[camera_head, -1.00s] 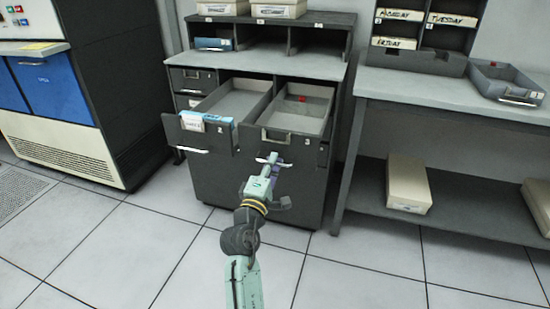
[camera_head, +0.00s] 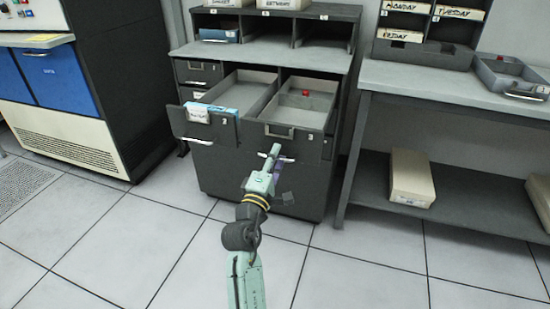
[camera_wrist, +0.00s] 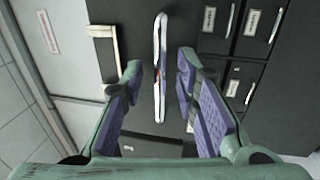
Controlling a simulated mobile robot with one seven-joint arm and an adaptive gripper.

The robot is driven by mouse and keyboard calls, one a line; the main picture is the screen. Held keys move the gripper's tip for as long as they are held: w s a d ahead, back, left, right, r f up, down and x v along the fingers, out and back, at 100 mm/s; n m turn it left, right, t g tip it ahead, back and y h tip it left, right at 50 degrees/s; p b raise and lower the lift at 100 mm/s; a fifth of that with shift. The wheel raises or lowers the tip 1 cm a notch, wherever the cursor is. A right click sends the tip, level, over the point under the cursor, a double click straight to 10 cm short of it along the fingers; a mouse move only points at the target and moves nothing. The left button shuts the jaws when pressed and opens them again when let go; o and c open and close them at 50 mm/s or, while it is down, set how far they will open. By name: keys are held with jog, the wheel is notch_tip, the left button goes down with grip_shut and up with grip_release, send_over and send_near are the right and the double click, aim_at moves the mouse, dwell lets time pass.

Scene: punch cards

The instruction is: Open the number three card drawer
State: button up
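The number three drawer (camera_head: 312,137) is the right one of two drawers pulled out of the dark grey cabinet. Its front bears a "3" and an empty-looking pale label frame, and a small red item (camera_head: 306,93) shows inside. Its silver handle (camera_wrist: 160,68) runs upright in the wrist view, between and beyond my fingers. My gripper (camera_head: 275,155) is in front of the drawer's lower front edge. In the wrist view my gripper (camera_wrist: 166,100) is open, with clear gaps between both purple-padded fingers and the handle.
The number two drawer (camera_head: 226,133) stands open on the left, with a blue and white box (camera_head: 208,112) at its front. A grey table (camera_head: 420,86) stands to the right, holding a grey tray (camera_head: 508,75). A beige box (camera_head: 411,178) sits on its lower shelf. Floor in front is clear.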

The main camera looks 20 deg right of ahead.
jog(key=v, duration=1.2)
dwell(0.3)
